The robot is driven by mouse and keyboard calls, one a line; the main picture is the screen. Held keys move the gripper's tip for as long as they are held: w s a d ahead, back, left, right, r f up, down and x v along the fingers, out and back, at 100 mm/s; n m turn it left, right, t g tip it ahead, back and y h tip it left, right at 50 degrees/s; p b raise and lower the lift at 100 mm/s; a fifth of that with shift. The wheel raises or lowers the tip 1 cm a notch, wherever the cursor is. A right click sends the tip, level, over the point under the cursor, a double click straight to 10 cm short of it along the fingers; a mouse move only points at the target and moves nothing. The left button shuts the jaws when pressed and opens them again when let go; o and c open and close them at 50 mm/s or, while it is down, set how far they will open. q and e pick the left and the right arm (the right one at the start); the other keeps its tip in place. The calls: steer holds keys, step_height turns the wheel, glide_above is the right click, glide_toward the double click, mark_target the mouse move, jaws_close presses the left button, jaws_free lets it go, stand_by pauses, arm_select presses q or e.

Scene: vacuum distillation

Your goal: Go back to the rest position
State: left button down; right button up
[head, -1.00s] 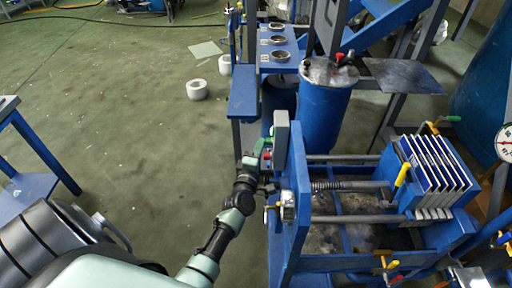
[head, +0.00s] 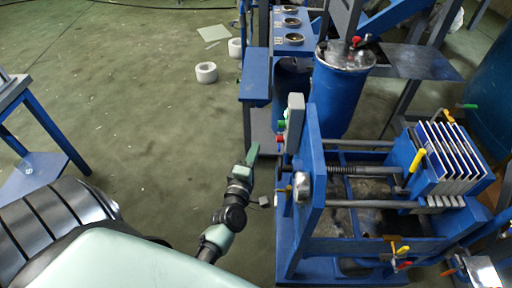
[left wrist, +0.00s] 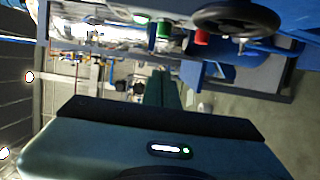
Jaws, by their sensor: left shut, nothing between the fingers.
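My left gripper (head: 253,153) is shut and empty, in the open beside the left end of the blue filter press (head: 311,190). In the left wrist view its closed green fingers (left wrist: 162,88) point away from the camera. A grey control box (head: 295,122) with green and red buttons stands on the press, right of the gripper and apart from it. In the left wrist view the green button (left wrist: 163,28), red button (left wrist: 202,37) and dark handwheel (left wrist: 235,20) show near the top. My right gripper is not in view.
A blue tank (head: 338,95) stands behind the press. A blue stand (head: 257,85) with round dishes is behind the gripper. A blue table (head: 40,125) is at the left. White rolls (head: 206,73) lie on the floor. Open green floor (head: 140,110) lies between table and press.

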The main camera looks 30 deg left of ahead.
arm_select(q)
steer(key=s+d+f+m+g+h, duration=0.2)
steer(key=s+d+f+m, duration=0.2)
steer(key=f, duration=0.6)
steer(key=s+d+f+m+g+h, duration=0.25)
steer(key=s+f+m, duration=0.2)
steer(key=f, duration=0.55)
steer(key=s+d+f+m+g+h, duration=0.25)
steer(key=s+d+f+m, duration=0.2)
steer(key=f, duration=0.55)
steer(key=s+a+f+m+g, duration=0.1)
steer(key=s+f+m+g, duration=0.2)
steer(key=s, duration=0.7)
steer(key=s+a+f+m+g+y, duration=0.1)
steer(key=s+f+m+g, duration=0.2)
steer(key=s+f, duration=0.5)
steer(key=s+a+f+m+g, duration=0.1)
steer(key=s+f+m+g, duration=0.2)
steer(key=s, duration=0.9)
step_height(320, 180, down, 3)
steer(key=shift+m, duration=1.1)
steer(key=shift+w, duration=0.1)
steer(key=shift+w+d, duration=0.1)
